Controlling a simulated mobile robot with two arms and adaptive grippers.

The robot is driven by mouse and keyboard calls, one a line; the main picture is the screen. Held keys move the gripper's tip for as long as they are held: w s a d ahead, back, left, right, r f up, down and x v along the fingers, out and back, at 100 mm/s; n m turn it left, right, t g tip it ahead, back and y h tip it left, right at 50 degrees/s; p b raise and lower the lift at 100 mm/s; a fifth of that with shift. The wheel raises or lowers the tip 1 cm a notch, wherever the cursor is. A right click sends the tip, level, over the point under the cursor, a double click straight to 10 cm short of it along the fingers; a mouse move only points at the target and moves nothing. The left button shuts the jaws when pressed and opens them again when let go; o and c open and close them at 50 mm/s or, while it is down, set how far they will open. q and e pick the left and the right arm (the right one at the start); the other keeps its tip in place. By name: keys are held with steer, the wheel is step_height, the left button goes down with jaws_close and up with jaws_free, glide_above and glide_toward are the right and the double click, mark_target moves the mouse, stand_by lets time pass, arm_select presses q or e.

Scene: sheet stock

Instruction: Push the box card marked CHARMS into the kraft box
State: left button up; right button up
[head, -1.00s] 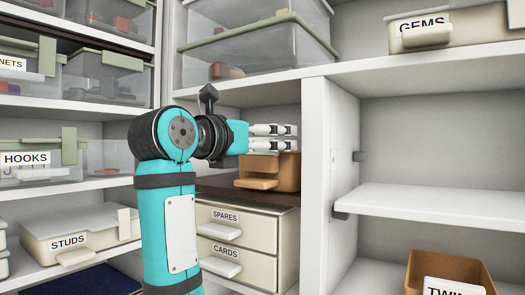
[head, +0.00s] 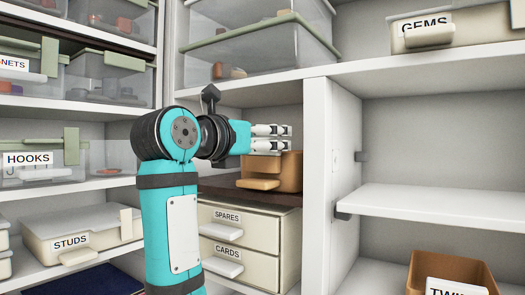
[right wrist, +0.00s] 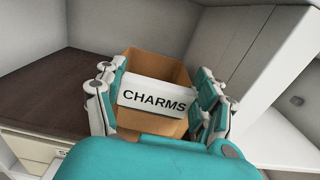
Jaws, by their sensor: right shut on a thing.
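The box card marked CHARMS (right wrist: 153,98) is white with black letters and sits between the fingers of my right gripper in the right wrist view. My right gripper (right wrist: 158,92) is shut on it. The kraft box (right wrist: 160,66) is brown and open-topped. The card is at the box's near side; I cannot tell whether it touches the front wall. In the head view my right gripper (head: 270,138) is just above the kraft box (head: 289,172), whose front pull shows. The card cannot be made out there. My left gripper is not in view.
The kraft box stands on a dark board (head: 245,193) above drawers marked SPARES (head: 227,217) and CARDS (head: 227,252). A white upright panel (head: 318,180) is close to the right. A shelf (head: 250,88) is above the gripper. The board is clear left of the box.

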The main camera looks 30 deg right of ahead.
steer(key=shift+r+p, duration=2.3)
steer(key=shift+r, duration=0.45)
steer(key=shift+w+f, duration=0.1)
